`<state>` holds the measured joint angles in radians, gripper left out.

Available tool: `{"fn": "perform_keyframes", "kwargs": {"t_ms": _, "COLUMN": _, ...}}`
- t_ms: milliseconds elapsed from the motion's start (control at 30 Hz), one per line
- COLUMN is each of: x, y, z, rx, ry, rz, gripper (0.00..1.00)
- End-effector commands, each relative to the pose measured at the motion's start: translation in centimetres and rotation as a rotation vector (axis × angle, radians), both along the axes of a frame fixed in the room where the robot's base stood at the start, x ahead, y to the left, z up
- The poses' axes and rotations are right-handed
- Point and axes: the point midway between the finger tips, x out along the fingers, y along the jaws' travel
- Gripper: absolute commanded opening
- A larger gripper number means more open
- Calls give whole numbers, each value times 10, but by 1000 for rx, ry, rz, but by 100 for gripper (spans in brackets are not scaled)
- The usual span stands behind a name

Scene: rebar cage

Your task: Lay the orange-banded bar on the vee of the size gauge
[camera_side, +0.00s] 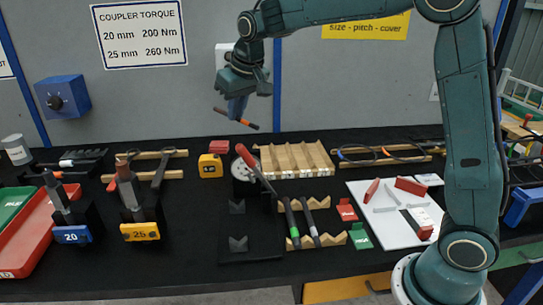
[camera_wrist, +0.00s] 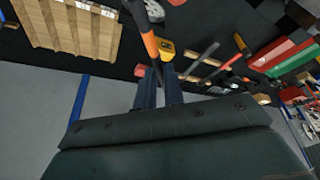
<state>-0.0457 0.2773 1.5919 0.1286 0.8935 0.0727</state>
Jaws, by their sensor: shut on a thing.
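My gripper (camera_side: 238,103) is high above the back of the black table, near the grey wall, fingers pointing down. It is shut on the orange-banded bar (camera_side: 222,111), a dark thin rod that tilts down to the right with its orange part at the right. In the wrist view the bar (camera_wrist: 137,15) runs up from between the fingers (camera_wrist: 159,82), its orange part near them. Black vee blocks (camera_side: 238,244) stand on a black base at the table's middle, apparently the size gauge; their vees look empty. The bar is well apart from them.
A round dial with a red lever (camera_side: 255,167) stands behind the vee blocks. Green-banded and pale-banded bars (camera_side: 311,224) lie on wooden notched rests to the right. A notched wooden rack (camera_side: 295,160) and yellow tape measure (camera_side: 210,166) stand behind. A white board (camera_side: 365,190) lies right.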

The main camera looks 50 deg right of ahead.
Motion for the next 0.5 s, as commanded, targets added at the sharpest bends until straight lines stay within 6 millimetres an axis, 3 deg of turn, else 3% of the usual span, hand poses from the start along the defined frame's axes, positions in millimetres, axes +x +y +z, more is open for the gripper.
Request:
{"fn": "perform_keyframes", "kwargs": {"t_ms": 100, "x": 24, "y": 2, "z": -9, "rx": -4, "ry": 2, "rz": -54, "gripper": 0}}
{"fn": "perform_keyframes", "kwargs": {"t_ms": 500, "x": 92, "y": 15, "z": -45, "rx": -7, "ry": 3, "rz": -248, "gripper": 0}}
